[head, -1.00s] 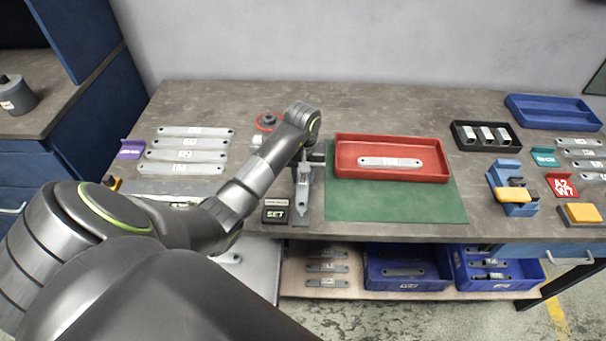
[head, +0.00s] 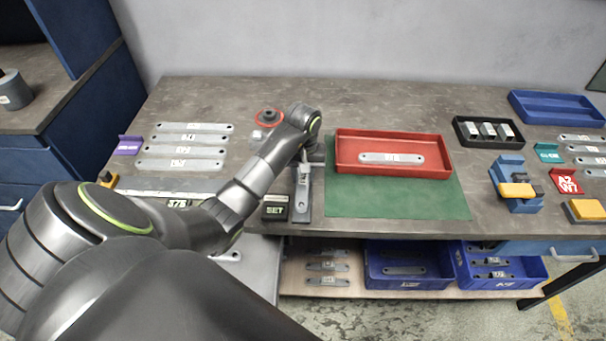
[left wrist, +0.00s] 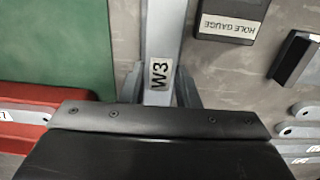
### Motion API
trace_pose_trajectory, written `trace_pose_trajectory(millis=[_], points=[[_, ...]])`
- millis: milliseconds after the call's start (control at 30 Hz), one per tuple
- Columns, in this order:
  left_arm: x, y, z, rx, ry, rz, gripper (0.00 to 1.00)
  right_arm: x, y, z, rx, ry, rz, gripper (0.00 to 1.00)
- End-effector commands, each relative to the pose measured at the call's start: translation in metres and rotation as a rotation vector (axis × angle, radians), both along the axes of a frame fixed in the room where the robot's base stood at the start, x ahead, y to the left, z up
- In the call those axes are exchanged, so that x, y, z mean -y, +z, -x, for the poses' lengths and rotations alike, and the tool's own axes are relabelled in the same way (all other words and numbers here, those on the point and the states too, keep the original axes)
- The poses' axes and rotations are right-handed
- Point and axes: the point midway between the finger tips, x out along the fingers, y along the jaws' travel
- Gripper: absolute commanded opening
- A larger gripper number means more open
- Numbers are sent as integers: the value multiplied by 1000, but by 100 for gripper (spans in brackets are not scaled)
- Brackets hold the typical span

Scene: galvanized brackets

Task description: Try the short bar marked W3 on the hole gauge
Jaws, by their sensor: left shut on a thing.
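My left gripper (head: 304,160) is shut on a short grey bar marked W3 (left wrist: 160,45), whose label shows between the fingers in the left wrist view (left wrist: 160,90). The bar points toward the table's front edge. My right gripper is not in view.
A red tray (head: 440,172) with one bar stands on the green mat (head: 400,205). Several long bars (head: 185,140) lie at the left. A black tray (head: 465,140), a blue fixture (head: 515,180) and a blue tray (head: 550,105) are at the right.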

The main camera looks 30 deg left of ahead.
Motion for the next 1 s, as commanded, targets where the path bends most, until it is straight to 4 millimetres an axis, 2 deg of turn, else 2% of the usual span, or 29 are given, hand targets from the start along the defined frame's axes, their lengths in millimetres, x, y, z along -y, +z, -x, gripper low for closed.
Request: trace_pose_trajectory(millis=[300, 1000], points=[[0, -9, 0, 1, 0, 0, 0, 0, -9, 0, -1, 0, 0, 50], [0, -9, 0, 1, 0, 0, 0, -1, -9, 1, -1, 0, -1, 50]])
